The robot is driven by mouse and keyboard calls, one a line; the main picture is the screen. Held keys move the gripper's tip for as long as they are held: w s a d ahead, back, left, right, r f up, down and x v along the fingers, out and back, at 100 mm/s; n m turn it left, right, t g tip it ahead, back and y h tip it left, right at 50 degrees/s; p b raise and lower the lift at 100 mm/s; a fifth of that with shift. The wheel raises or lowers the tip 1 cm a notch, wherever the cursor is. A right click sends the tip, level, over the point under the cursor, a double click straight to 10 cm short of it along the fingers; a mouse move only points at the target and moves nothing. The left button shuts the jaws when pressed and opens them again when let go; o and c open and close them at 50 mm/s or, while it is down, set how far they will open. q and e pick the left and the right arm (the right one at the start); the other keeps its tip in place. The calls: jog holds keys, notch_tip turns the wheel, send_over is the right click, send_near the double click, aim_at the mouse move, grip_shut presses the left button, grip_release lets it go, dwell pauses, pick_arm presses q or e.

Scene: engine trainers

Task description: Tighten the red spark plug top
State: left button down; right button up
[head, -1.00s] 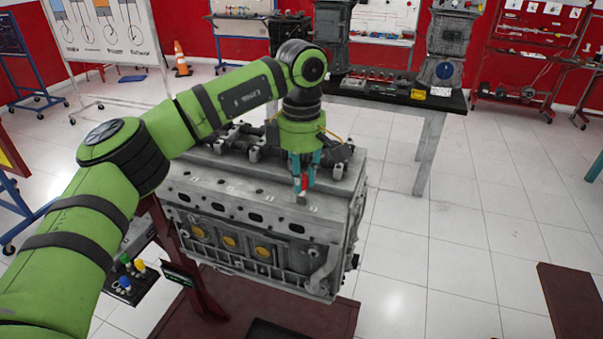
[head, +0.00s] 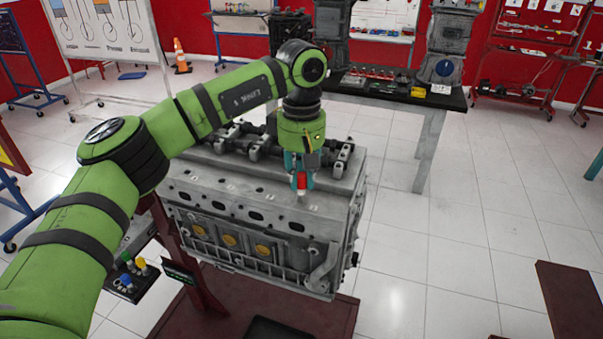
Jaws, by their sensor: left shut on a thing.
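The red spark plug top (head: 302,181) shows in the head view at the front right part of the engine block's (head: 250,209) upper face. My left gripper (head: 301,183) points straight down over it, with its teal fingers on either side, shut on the red top. The fingers partly hide the top. The lower end of the plug meets the engine surface, but I cannot tell how deep it sits. My right gripper is not in view.
The engine rests on a dark red stand (head: 200,270). A control box with coloured knobs (head: 132,277) sits at its left. Behind stands a workbench (head: 437,101) with parts on it.

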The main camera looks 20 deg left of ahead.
aim_at(301, 175)
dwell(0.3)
pick_arm(q)
jog(key=c, duration=1.1)
grip_release()
jog(key=shift+o, duration=0.2)
jog(key=shift+r, duration=0.1)
notch_tip(301, 175, up, 12)
